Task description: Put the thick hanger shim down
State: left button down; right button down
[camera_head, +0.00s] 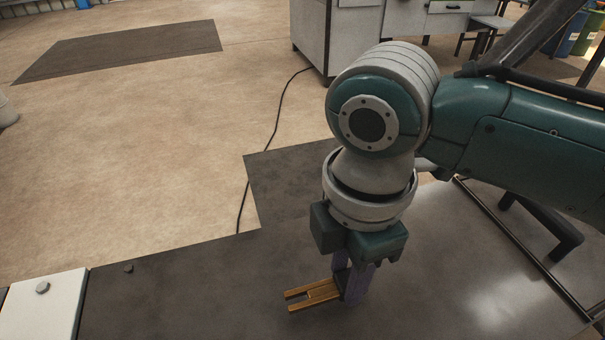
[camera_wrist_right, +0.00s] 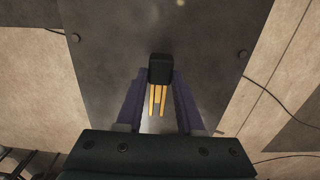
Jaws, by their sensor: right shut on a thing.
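The thick hanger shim (camera_head: 311,294) is an orange, forked piece with slots between its prongs, and its prongs point left in the head view. My right gripper (camera_head: 353,290) points down with its purple fingers shut on the shim, low over the dark metal tabletop (camera_head: 200,290). In the right wrist view the shim (camera_wrist_right: 158,98) shows its orange prongs between the fingers, with a black block at its end between the fingertips. I cannot tell whether the shim touches the tabletop. My left gripper is out of view.
A white block (camera_head: 45,305) with a bolt stands at the tabletop's left end, and a small dark bolt head (camera_head: 128,268) sits nearby. The tabletop left of the shim is clear. A grey cabinet (camera_head: 312,35) and a black floor cable (camera_head: 277,120) lie beyond.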

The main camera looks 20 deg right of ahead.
aim_at(346, 280)
jog(key=shift+f, duration=1.6)
jog(key=shift+b, duration=0.3)
jog(key=shift+f, duration=0.2)
jog(key=c, duration=0.5)
grip_release()
notch_tip(346, 280, up, 11)
jog(key=shift+r+p, duration=0.1)
jog(key=shift+p, duration=1)
jog(key=s+a+f+m+t+y, duration=0.1)
jog(key=s+a+m+y, duration=0.2)
jog(key=s+m, duration=0.25)
jog(key=s+d+m+t+h, duration=0.1)
jog(key=s+d+m, duration=0.1)
jog(key=d+m, duration=0.1)
jog(key=s+d+m+h, duration=0.1)
jog(key=s+d+m, duration=0.1)
jog(key=d+m, duration=0.1)
jog(key=s+d+m+t, duration=0.1)
jog(key=s+d+m, duration=0.2)
jog(key=d+m, duration=0.1)
jog(key=shift+m+t+h, duration=0.3)
jog(key=shift+m+h, duration=0.1)
jog(key=shift+m, duration=0.15)
